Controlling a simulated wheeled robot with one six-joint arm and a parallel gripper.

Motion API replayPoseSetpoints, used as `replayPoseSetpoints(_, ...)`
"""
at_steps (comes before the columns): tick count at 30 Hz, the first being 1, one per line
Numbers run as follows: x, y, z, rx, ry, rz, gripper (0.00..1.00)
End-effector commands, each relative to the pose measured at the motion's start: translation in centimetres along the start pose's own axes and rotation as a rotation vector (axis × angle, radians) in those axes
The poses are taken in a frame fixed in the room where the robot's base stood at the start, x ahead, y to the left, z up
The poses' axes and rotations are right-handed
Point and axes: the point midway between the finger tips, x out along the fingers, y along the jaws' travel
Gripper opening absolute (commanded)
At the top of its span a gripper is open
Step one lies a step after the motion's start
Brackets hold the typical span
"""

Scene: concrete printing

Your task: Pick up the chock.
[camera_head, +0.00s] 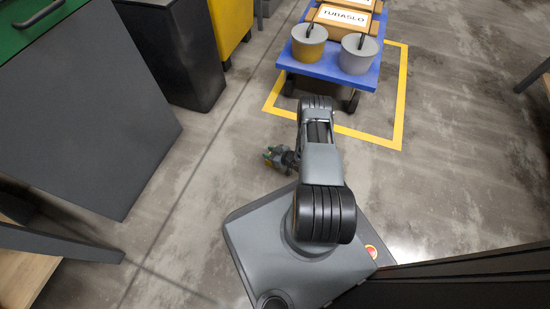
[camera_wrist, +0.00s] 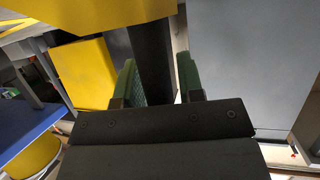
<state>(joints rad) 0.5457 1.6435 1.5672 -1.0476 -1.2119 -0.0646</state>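I cannot make out a chock in either view. My gripper (camera_head: 277,158) hangs to the left of my arm in the head view, over bare concrete floor. In the wrist view, its two green fingers (camera_wrist: 158,78) stand well apart. No held object shows between them; the dark upright bin (camera_wrist: 151,45) appears in the background there.
A blue cart (camera_head: 330,72) carries two lidded buckets (camera_head: 309,44) and boxes (camera_head: 345,18), inside a yellow floor outline (camera_head: 402,100). A grey cabinet (camera_head: 85,120), a dark bin (camera_head: 180,60) and a yellow cabinet (camera_head: 230,22) stand left.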

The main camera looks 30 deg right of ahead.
Motion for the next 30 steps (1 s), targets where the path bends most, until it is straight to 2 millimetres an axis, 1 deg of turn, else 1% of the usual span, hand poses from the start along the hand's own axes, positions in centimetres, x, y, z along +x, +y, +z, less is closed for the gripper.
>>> replayPoseSetpoints(1, 0.0, 0.0, -0.01, 0.0, 0.0, 0.0, 0.3)
replayPoseSetpoints(9, 0.0, 0.02, -0.01, 0.0, 0.0, 0.0, 0.04)
replayPoseSetpoints(11, 0.0, 0.03, -0.01, -0.001, 0.0, 0.0, 0.0)
replayPoseSetpoints(26, -0.01, 0.08, -0.09, -0.002, 0.002, 0.001, 0.0)
replayPoseSetpoints(30, -0.19, 0.08, -0.55, -0.002, 0.002, 0.001, 0.0)
